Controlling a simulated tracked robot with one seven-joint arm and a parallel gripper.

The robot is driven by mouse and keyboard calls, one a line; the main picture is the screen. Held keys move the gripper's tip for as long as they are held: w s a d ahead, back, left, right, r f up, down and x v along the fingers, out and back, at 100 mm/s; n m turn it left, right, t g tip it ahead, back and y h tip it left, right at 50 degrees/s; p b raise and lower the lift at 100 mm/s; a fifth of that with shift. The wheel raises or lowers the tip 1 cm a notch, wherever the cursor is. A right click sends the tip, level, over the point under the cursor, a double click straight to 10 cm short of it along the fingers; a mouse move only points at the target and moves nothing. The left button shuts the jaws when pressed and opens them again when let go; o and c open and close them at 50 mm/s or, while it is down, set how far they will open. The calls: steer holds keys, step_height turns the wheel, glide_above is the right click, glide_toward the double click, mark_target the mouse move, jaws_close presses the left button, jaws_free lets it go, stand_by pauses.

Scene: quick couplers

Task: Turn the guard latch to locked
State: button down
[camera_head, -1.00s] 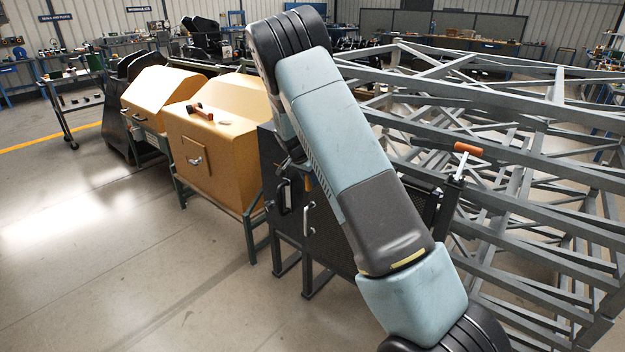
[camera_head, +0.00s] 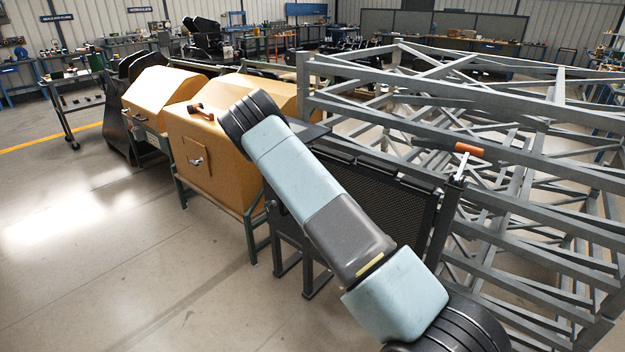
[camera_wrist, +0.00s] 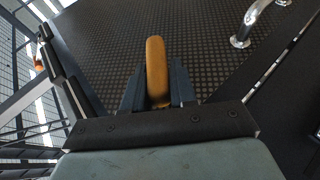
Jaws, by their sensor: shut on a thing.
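In the wrist view an orange-yellow handle (camera_wrist: 157,70), which looks like the guard latch, stands between the fingers of my gripper (camera_wrist: 158,88). The fingers are shut on it, one on each side. The handle lies in front of a dark perforated panel (camera_wrist: 205,40). The latch's pivot and any lock marking are hidden.
A chrome pull handle (camera_wrist: 245,22) is on the panel to the right. In the head view, yellow-orange cabinets (camera_head: 210,150) stand left of my arm. A grey steel frame (camera_head: 540,110) with an orange-handled lever (camera_head: 468,149) fills the right. The floor at left is clear.

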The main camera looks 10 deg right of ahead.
steer(key=h, duration=0.1)
steer(key=n+g+h, duration=0.1)
steer(key=g+h, duration=0.1)
steer(key=shift+w+a+f, duration=0.1)
steer(key=shift+a+f, duration=0.2)
steer(key=shift+f, duration=0.1)
steer(key=shift+f+n+g+h, duration=0.15)
steer(key=shift+n+g+h, duration=0.55)
steer(key=shift+g+h, duration=0.3)
steer(key=shift+d, duration=0.1)
steer(key=c, duration=1)
jaws_free()
steer(key=shift+w, duration=0.1)
